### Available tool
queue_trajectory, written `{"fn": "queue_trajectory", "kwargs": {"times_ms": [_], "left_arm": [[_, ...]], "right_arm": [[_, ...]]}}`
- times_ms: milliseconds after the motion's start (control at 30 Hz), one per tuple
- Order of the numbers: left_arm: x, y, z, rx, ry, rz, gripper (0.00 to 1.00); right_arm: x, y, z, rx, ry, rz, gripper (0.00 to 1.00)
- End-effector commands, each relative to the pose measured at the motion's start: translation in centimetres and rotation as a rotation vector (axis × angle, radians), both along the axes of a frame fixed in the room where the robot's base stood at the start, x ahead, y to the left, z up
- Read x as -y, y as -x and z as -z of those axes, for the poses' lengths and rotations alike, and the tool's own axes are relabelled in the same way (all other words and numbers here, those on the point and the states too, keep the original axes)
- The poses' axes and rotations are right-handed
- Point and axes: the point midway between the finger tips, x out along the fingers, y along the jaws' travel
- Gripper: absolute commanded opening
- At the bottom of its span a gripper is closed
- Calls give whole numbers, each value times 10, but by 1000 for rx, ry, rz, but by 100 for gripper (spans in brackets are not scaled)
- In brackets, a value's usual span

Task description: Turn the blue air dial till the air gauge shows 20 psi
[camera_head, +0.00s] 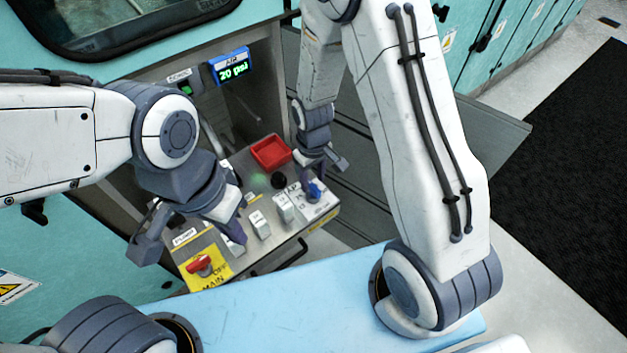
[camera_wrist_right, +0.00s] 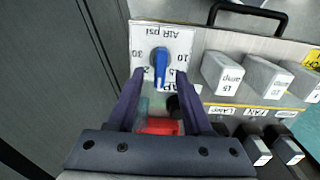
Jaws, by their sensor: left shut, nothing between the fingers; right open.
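The blue air dial (camera_head: 316,190) is on a white scale plate at the right end of the panel. In the right wrist view the dial (camera_wrist_right: 159,68) stands roughly upright in the picture, with 30 to its left and 10 to its right. The air gauge (camera_head: 233,68) has a blue frame and reads 20 psi in green. My right gripper (camera_wrist_right: 158,78) is open, its fingertips on either side of the dial; I cannot tell whether they touch it. My left gripper (camera_head: 232,215) is shut and empty over the panel's left part.
A red tray (camera_head: 270,152) sits behind the dial. White blocks (camera_head: 260,224) line the panel, and a red main switch (camera_head: 199,264) is on a yellow plate at its left end. A black handle (camera_head: 280,258) is on the front edge.

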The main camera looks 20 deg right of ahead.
Motion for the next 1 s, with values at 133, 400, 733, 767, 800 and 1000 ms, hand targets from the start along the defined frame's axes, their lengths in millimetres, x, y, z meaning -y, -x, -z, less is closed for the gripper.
{"fn": "queue_trajectory", "kwargs": {"times_ms": [133,400,733,767,800,1000], "left_arm": [[0,0,-2,0,0,0,0],[0,0,-4,0,0,0,0],[0,0,-4,0,0,0,0],[0,0,-4,0,0,0,0],[0,0,-4,0,0,0,0],[0,0,-4,0,0,0,0]], "right_arm": [[0,-1,-33,6,-1,0,50],[0,-1,-76,4,-1,1,50],[0,-1,-86,2,-1,1,50],[0,-1,-86,2,-1,1,50],[0,-1,-86,2,-1,1,50],[0,-1,-86,1,0,0,50]]}}
